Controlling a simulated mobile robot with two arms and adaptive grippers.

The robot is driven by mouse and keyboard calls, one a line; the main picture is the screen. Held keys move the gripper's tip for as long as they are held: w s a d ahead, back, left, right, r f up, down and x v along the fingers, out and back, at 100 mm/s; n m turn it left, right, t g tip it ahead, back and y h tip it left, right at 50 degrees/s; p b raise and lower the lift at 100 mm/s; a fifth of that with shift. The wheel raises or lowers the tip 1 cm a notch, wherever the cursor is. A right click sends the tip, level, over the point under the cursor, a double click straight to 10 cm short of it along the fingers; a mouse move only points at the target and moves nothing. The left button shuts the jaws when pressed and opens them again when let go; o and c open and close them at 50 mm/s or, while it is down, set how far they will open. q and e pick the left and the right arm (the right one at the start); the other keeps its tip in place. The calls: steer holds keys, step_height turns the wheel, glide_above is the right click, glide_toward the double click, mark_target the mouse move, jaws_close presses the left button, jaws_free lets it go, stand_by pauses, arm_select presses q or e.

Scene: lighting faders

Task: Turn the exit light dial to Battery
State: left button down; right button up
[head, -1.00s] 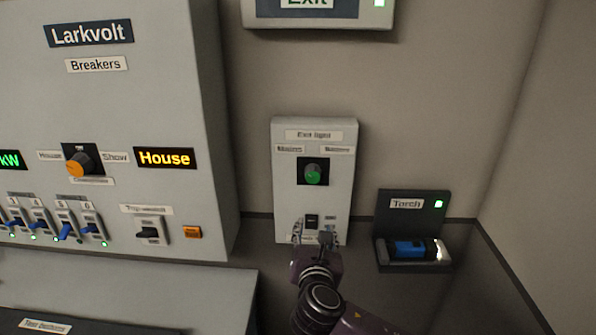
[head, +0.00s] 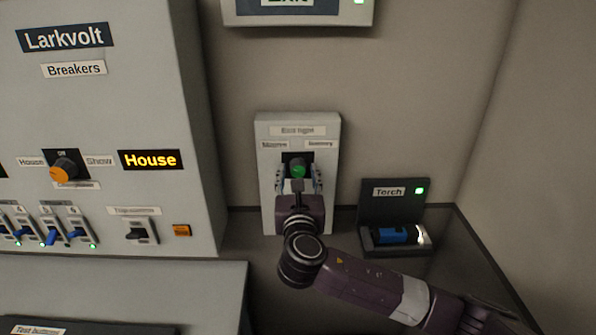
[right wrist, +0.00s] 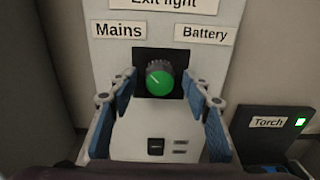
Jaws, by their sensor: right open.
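The exit light dial (head: 298,171) is a green-faced knob with a dark rim on a black square, on a pale wall box (head: 328,133). The Battery label (right wrist: 205,33) is at upper right. My right gripper (head: 298,182) is open, its blue-padded fingers on either side of and below the dial, apart from it. The right gripper also shows in the right wrist view (right wrist: 160,108). My left gripper is out of view.
A dark switch (right wrist: 156,146) sits below the dial on the same box. A torch holder (head: 394,210) with a blue torch (head: 397,235) stands to the right. The breaker cabinet (head: 105,110) is at left, and an exit sign (head: 350,14) is above.

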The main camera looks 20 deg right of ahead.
steer(key=c, duration=1.2)
steer(key=shift+o, duration=0.2)
steer(key=shift+f+m, duration=0.1)
steer(key=shift+m, duration=0.2)
steer(key=m+b, duration=0.1)
steer(key=m, duration=0.2)
steer(key=shift+m, duration=0.3)
steer(key=m+b, duration=0.1)
steer(key=m, duration=0.4)
steer(key=shift+d+f, duration=0.1)
steer(key=shift+f, duration=0.05)
steer(key=m+b, duration=0.1)
steer(key=m, duration=0.4)
steer(key=shift+m+b, duration=0.75)
steer(key=shift+m, duration=1.05)
